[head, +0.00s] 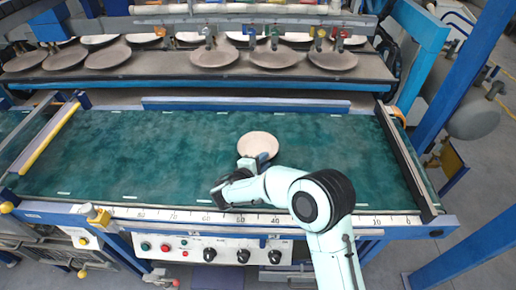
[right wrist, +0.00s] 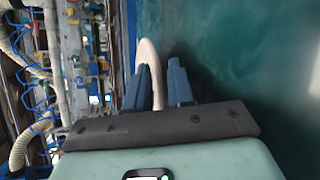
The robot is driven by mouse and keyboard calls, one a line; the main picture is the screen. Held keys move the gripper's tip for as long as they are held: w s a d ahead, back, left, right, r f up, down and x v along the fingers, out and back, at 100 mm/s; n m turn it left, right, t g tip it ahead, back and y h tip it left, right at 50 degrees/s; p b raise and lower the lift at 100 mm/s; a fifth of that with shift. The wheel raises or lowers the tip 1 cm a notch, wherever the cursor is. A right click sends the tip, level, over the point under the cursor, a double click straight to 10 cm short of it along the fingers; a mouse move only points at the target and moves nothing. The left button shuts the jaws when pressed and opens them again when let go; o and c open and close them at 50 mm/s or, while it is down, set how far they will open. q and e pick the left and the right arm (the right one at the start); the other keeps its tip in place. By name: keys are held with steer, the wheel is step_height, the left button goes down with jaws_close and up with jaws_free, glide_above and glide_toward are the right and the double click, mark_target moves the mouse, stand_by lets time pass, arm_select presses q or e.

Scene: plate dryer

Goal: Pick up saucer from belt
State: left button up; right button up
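A pale, pinkish saucer (head: 258,144) is over the green belt (head: 100,150) near its middle. In the right wrist view the saucer (right wrist: 158,85) shows nearly edge-on. My right gripper (head: 246,163) is at the saucer's near edge. In the wrist view the fingers of my right gripper (right wrist: 160,78) stand apart, with the saucer's rim between them. The rim lies close to the left finger, and a narrow gap shows beside the right finger. I cannot tell whether the saucer touches the belt. My left gripper is not in view.
A rack (head: 140,70) with several plates runs along the back. A blue bar (head: 245,104) edges the belt's far side. A ruler strip (head: 150,213) and a control panel (head: 205,249) with knobs are at the front. The rest of the belt is clear.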

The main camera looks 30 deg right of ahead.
jaws_close()
steer(key=shift+r, duration=0.1)
